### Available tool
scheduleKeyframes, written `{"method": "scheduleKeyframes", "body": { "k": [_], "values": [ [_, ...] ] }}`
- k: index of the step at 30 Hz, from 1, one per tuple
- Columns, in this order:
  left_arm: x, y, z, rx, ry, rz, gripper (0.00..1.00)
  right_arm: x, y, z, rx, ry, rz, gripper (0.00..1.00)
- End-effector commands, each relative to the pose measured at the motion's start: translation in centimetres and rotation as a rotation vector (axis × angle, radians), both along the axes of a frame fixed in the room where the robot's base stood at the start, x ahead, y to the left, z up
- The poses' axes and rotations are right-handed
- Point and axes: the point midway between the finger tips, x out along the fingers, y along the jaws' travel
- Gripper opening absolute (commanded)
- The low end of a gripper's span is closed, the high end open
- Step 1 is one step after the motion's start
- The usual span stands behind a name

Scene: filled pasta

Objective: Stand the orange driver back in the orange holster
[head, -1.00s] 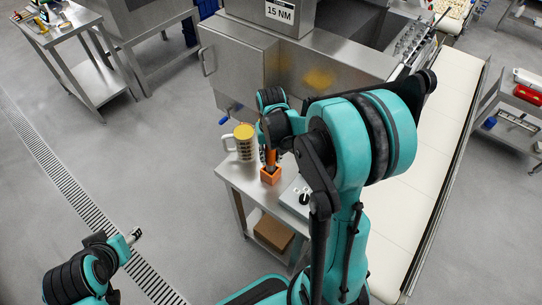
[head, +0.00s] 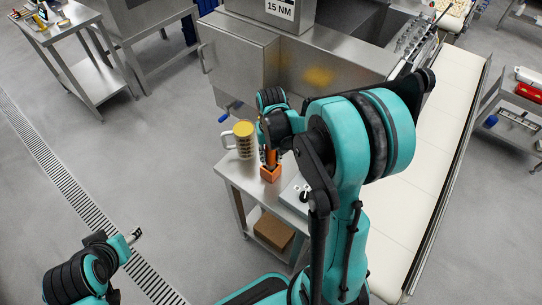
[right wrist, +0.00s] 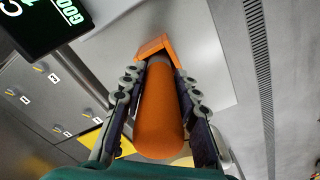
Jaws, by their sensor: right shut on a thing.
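The orange driver (right wrist: 160,112) is held by its thick handle between the fingers of my right gripper (right wrist: 152,100), seen close in the right wrist view. In the head view the driver (head: 271,157) is upright below my right wrist, at the orange holster (head: 270,174). The holster stands on a small steel table; it also shows beyond the handle in the right wrist view (right wrist: 153,46). The driver's lower end is hidden, so I cannot tell how deep it sits in the holster. My left gripper (head: 134,237) is far off at lower left, its fingers too small to judge.
A jug with a yellow lid (head: 243,138) stands left of the holster on the steel table (head: 232,176). A grey device (head: 296,192) is to the right. A cardboard box (head: 273,231) lies on the lower shelf. A conveyor (head: 430,150) runs along the right.

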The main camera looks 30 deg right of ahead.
Motion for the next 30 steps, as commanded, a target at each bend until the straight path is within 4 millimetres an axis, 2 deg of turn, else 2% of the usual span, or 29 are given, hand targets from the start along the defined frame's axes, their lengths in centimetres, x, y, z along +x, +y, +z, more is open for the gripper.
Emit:
{"method": "scheduleKeyframes", "body": {
  "k": [29, 30],
  "values": [
    [0.0, 0.0, -1.1, 0.0, 0.0, 0.0, 0.49, 0.0, 0.0, -1.3, 0.0, 0.0, 0.0, 0.0],
    [0.0, 0.0, -1.1, 0.0, 0.0, 0.0, 0.49, 0.0, 0.0, -1.3, 0.0, 0.0, 0.0, 0.32]
  ]
}}
